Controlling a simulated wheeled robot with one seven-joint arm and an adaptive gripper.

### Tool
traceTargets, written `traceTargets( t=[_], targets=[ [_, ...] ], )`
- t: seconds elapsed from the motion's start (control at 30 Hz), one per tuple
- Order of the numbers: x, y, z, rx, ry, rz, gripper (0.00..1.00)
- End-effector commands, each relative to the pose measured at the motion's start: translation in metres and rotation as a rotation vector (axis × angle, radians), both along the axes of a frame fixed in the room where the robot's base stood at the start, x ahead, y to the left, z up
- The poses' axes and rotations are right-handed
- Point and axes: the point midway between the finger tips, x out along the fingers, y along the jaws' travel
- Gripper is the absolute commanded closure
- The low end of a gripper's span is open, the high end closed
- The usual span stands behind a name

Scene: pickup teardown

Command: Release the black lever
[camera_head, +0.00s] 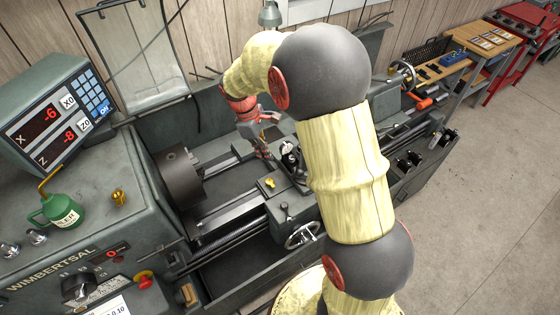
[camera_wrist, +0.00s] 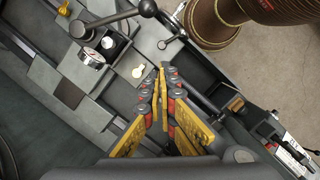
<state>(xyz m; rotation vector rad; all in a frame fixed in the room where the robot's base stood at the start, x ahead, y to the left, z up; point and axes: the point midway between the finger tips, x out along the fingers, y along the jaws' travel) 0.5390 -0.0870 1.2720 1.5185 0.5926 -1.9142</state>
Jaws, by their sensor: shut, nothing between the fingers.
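The black lever (camera_wrist: 122,16) shows in the wrist view at the top. It is a dark bar with a round black ball at its right end, and it joins a tool post (camera_wrist: 78,29) at its left. The fingers look apart from the lever. In the head view my gripper (camera_head: 264,152) hangs over the lathe, just left of the tool post (camera_head: 289,150). My arm partly covers that area, and the lever is too small to make out there.
The lathe chuck (camera_head: 180,175) is left of my gripper. A handwheel (camera_head: 302,235) stands at the carriage front. A green oil can (camera_head: 62,211) and a digital readout (camera_head: 48,125) sit on the headstock. Open floor (camera_head: 480,190) lies to the right.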

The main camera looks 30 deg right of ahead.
Motion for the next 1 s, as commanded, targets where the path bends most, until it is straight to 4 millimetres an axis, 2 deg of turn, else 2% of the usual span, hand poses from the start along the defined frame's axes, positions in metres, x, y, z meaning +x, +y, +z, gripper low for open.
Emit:
traceTargets(
  t=[0.07, 0.23, 0.67, 0.83, 1.0],
  targets=[
    [0.008, -0.004, 0.008, -0.002, 0.000, 0.074, 1.00],
    [0.005, -0.005, 0.009, 0.007, 0.031, 0.172, 1.00],
    [0.004, -0.005, 0.008, 0.011, 0.034, 0.191, 1.00],
    [0.002, -0.008, -0.006, 0.012, 0.037, 0.190, 1.00],
    [-0.003, -0.014, -0.035, 0.012, 0.038, 0.190, 1.00]
  ],
)
